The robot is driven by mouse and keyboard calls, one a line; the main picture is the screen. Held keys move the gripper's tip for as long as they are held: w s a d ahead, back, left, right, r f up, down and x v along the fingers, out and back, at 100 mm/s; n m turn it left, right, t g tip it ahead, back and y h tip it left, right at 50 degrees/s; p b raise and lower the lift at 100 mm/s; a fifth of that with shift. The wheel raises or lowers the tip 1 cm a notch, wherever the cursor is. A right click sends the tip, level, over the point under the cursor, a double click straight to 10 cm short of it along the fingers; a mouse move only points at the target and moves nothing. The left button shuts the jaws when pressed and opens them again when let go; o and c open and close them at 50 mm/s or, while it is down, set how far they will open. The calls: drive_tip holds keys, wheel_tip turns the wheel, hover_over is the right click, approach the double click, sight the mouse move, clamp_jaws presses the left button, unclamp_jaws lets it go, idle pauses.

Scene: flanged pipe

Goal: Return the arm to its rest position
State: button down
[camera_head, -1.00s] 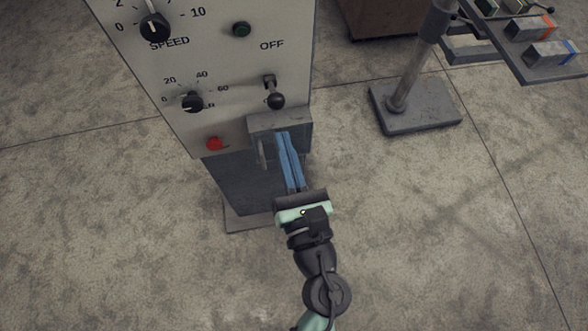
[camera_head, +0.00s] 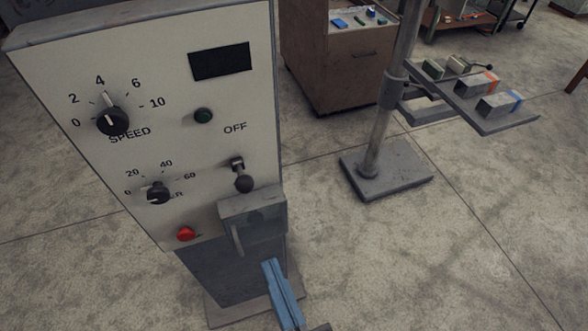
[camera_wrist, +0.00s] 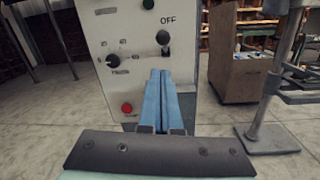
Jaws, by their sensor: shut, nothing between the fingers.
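My gripper (camera_head: 269,264) has two long blue fingers lying together, shut and empty. In the head view it is at the bottom, in front of the control panel's lower part, and the rest of my arm is out of frame. In the wrist view the fingers (camera_wrist: 161,74) point ahead at the panel (camera_wrist: 120,45). They overlap the panel's lower right part there. I cannot tell the exact gap between the fingertips and the panel.
The control panel (camera_head: 150,65) carries a speed knob (camera_head: 112,121), a red button (camera_head: 186,234), a lever (camera_head: 242,178) at OFF, and a grey box (camera_head: 253,205). A post stand (camera_head: 387,174) and wooden cabinet (camera_head: 345,70) stand to the right. Floor is open at right.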

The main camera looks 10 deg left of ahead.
drive_tip(key=w+d+r+m+t+h+b, duration=0.1)
drive_tip(key=w+d+r+m+t+h, duration=0.25)
drive_tip(key=r+m, duration=0.6)
drive_tip(key=w+d+r+m+t+h, duration=0.3)
drive_tip(key=w+r+m+t+h, duration=0.15)
drive_tip(key=r+m, duration=0.45)
drive_tip(key=w+d+r+m+t+h+b, duration=0.1)
drive_tip(key=w+d+r+m+t+h, duration=0.25)
drive_tip(key=r+m, duration=0.55)
drive_tip(key=s+a+r+m, duration=0.1)
drive_tip(key=s+r+m, duration=0.1)
drive_tip(key=r+m, duration=0.5)
drive_tip(key=s+a+r+m+t+b, duration=0.1)
drive_tip(key=r+m, duration=0.6)
drive_tip(key=r, duration=0.3)
drive_tip(key=shift+s+a+r, duration=0.15)
drive_tip(key=shift+s+r, duration=0.15)
drive_tip(key=shift+s, duration=0.05)
